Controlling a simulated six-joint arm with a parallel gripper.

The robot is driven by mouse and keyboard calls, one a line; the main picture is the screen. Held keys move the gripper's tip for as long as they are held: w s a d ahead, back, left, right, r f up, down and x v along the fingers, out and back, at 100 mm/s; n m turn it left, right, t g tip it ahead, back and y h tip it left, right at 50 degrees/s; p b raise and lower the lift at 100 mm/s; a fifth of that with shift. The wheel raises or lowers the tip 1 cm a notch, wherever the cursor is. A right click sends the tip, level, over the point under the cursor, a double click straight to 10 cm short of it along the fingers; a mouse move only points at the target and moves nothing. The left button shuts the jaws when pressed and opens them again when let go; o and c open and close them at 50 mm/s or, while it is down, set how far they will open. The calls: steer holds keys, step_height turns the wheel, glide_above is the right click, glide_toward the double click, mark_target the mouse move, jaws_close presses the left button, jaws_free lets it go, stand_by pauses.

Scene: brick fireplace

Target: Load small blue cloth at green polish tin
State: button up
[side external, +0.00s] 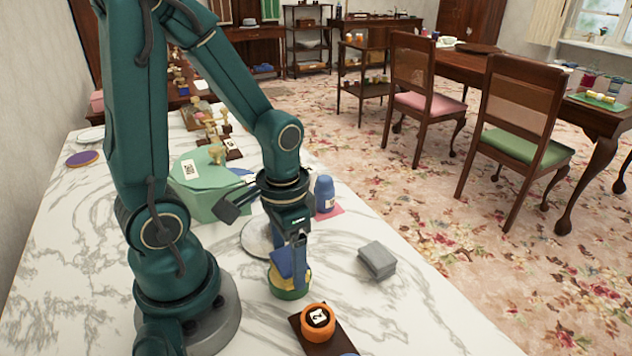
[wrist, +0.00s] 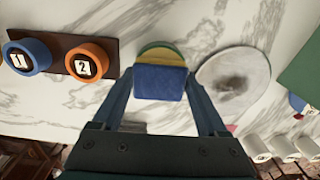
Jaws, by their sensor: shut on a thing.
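My gripper (side external: 300,262) points down over the marble top and is shut on a small blue cloth (side external: 282,262). The blue cloth also shows between the fingers in the wrist view (wrist: 160,83). The green polish tin (side external: 289,293) is right below the cloth, with a yellow layer showing at its top. In the wrist view the tin's green rim (wrist: 157,46) and a yellow band show just beyond the cloth, which hides the rest of the tin. I cannot tell whether the cloth touches the yellow layer.
A dark tray (wrist: 53,41) holds an orange tin marked 2 (side external: 318,318) and a blue tin marked 1 (wrist: 27,57). A stained round plate (wrist: 235,82), a green box (side external: 197,205) and a blue bottle (side external: 324,195) stand nearby. A folded grey cloth (side external: 377,261) lies to the right.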

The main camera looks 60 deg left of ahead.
mark_target(289, 258)
steer(key=shift+r, duration=3.5)
